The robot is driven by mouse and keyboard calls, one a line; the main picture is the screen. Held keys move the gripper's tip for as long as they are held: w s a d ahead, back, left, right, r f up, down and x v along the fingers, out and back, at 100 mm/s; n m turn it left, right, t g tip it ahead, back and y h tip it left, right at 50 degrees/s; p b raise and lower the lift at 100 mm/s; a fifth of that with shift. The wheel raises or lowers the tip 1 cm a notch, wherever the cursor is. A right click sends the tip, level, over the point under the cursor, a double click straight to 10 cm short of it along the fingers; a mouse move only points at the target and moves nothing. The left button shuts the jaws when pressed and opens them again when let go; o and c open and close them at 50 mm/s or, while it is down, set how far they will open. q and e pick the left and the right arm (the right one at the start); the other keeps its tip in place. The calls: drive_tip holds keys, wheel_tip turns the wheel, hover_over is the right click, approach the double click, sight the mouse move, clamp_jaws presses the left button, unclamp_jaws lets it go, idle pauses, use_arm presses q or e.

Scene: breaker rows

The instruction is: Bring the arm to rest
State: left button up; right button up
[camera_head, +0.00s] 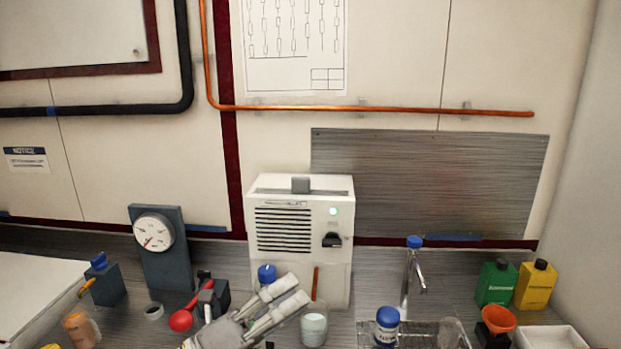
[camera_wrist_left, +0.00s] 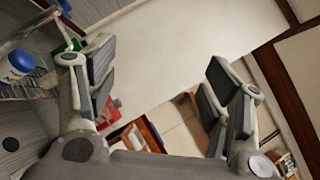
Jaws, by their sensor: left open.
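My left gripper (camera_head: 289,296) comes in at the bottom of the head view, in front of the white machine. Its two pale fingers are spread apart, with nothing seen between them. In the left wrist view the same gripper (camera_wrist_left: 158,72) is open, with grey pads facing each other over an empty gap. Behind the gap lie a pale wall and brown-edged shelving, blurred and tilted. My right gripper does not show in either view.
The white machine (camera_head: 333,285) with a green light stands behind the gripper.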

use_arm(q)
drive_tip(key=w+a+f+n+t+y, duration=0.1)
drive_tip(key=a+f+n+t+y, duration=0.1)
drive_tip(key=a+n+t+y, duration=0.6)
drive_tip(key=w+a+f+n+t+y, duration=0.25)
drive_tip(key=n+y, duration=0.25)
drive_tip(key=n, duration=0.7)
drive_tip(key=s+a+f+n+g+y, duration=0.3)
drive_tip(key=a+f+n+y, duration=0.15)
drive_tip(key=f, duration=0.25)
drive_tip(key=s+a+f+n+g+y, duration=0.35)
drive_tip(key=f+n, duration=0.25)
drive_tip(key=f, duration=0.2)
drive_tip(key=s+d+f+n+g+h, duration=0.1)
drive_tip(key=s+f+n+g, duration=0.1)
drive_tip(key=s+f+g, duration=0.6)
drive_tip(key=s+f+n+g+h, duration=0.1)
drive_tip(key=s+f+n+g, duration=0.3)
drive_tip(key=s, duration=0.9)
wheel_tip(320, 180, down, 30)
drive_tip(key=s+m, duration=0.2)
drive_tip(key=s, duration=0.1)
drive_tip(key=s+a+f+g, duration=0.1)
drive_tip(key=s+a+f, duration=0.1)
drive_tip(key=s+f, duration=1.1)
drive_tip(key=s, duration=0.2)
drive_tip(key=shift+s+a+f+g, duration=0.3)
drive_tip(key=shift+a+f, duration=0.05)
drive_tip(key=shift+f, duration=0.05)
